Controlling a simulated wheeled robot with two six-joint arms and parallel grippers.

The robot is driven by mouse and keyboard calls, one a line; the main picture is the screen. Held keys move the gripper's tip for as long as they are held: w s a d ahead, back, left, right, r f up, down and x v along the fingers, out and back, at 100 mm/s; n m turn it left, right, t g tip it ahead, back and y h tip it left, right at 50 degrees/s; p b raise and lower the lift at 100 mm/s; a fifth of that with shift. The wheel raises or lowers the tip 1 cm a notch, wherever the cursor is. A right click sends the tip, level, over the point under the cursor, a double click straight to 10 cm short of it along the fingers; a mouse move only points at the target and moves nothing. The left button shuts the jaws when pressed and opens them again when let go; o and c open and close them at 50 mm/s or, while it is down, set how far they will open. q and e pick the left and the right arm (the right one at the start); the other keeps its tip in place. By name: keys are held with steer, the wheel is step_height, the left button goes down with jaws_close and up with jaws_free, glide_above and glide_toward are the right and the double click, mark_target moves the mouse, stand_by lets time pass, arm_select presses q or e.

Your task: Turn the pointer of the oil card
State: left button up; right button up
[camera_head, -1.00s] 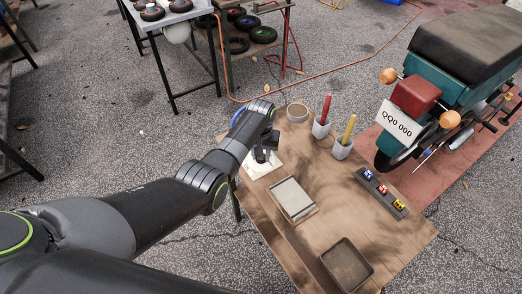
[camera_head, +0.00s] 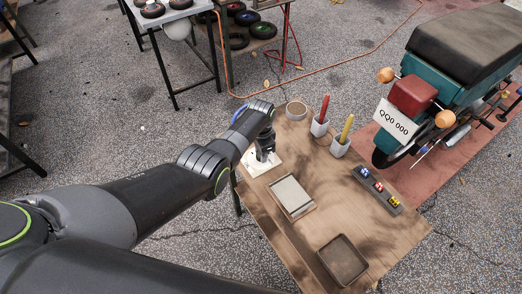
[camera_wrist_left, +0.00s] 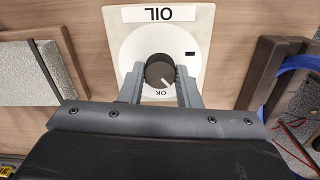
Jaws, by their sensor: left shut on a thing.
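The oil card (camera_wrist_left: 137,14) is a cream plate lettered OIL, with a white round dial, a small dark rectangular mark and the word OK. It lies on the wooden table and also shows in the head view (camera_head: 253,167), partly covered by my arm. Its pointer is a round black knob (camera_wrist_left: 159,69) with a white line, which points toward the lower right in the left wrist view, near the OK. My left gripper (camera_wrist_left: 160,84) is shut on the knob, one finger on each side. It also shows in the head view (camera_head: 266,155). My right gripper is not in view.
A motorcycle (camera_head: 450,80) stands at the right.

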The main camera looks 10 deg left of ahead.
arm_select(q)
steer(key=m, duration=0.3)
steer(key=shift+w+r+m, duration=0.1)
steer(key=shift+m, duration=0.3)
steer(key=shift+m+p, duration=0.35)
steer(key=shift+m, duration=1.45)
steer(key=o, duration=1)
steer(key=shift+r+p, duration=0.35)
steer(key=shift+r, duration=0.1)
step_height(320, 180, up, 8)
steer(key=shift+f+p, duration=0.15)
steer(key=shift+p, duration=1.05)
step_height(320, 180, up, 9)
steer(key=shift+f+b, duration=0.15)
steer(key=shift+b, duration=0.15)
